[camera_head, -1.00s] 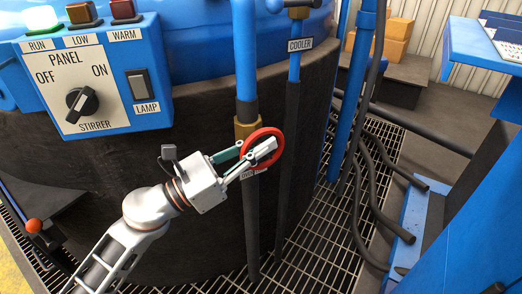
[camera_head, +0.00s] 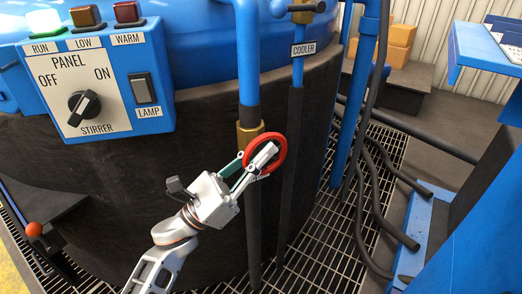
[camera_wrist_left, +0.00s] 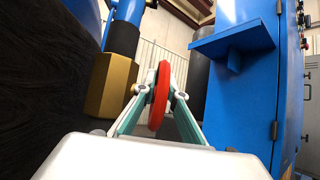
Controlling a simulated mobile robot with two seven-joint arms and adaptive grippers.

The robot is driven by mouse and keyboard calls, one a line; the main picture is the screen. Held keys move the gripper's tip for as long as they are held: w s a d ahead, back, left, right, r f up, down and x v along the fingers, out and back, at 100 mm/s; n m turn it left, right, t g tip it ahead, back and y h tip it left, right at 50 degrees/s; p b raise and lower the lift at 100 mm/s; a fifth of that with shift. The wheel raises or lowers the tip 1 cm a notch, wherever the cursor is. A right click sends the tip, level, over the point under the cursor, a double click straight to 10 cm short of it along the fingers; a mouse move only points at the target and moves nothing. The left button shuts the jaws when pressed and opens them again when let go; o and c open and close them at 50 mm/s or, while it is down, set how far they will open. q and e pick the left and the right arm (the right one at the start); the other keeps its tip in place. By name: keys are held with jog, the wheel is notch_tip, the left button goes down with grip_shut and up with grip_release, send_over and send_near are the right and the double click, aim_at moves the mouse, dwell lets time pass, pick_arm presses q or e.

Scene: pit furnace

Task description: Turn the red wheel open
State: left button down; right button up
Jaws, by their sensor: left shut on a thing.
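The red wheel (camera_head: 279,141) is a ring on the brass valve body (camera_head: 249,134) of a vertical blue and black pipe. My left gripper (camera_head: 262,160) comes in from below and is shut on the wheel's rim, with a finger lying across the ring. In the left wrist view the wheel (camera_wrist_left: 160,96) stands edge-on between the two fingers (camera_wrist_left: 158,92), and the brass valve body (camera_wrist_left: 112,86) is to its left. The label below the wheel is hidden by the gripper. My right gripper is not in view.
A panel box (camera_head: 96,78) with a stirrer knob and lamp switch is at upper left. A second pipe with a COOLER label (camera_head: 303,49) stands just right of the wheel. Black hoses (camera_head: 383,190) lie over the floor grating (camera_head: 325,238). A blue structure (camera_head: 478,215) stands at right.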

pick_arm(q)
jog(key=c, duration=2.1)
grip_release()
jog(key=shift+a+f, duration=0.1)
jog(key=v, duration=1.1)
jog(key=shift+s+a+f, duration=0.15)
jog(key=shift+a+f, duration=0.1)
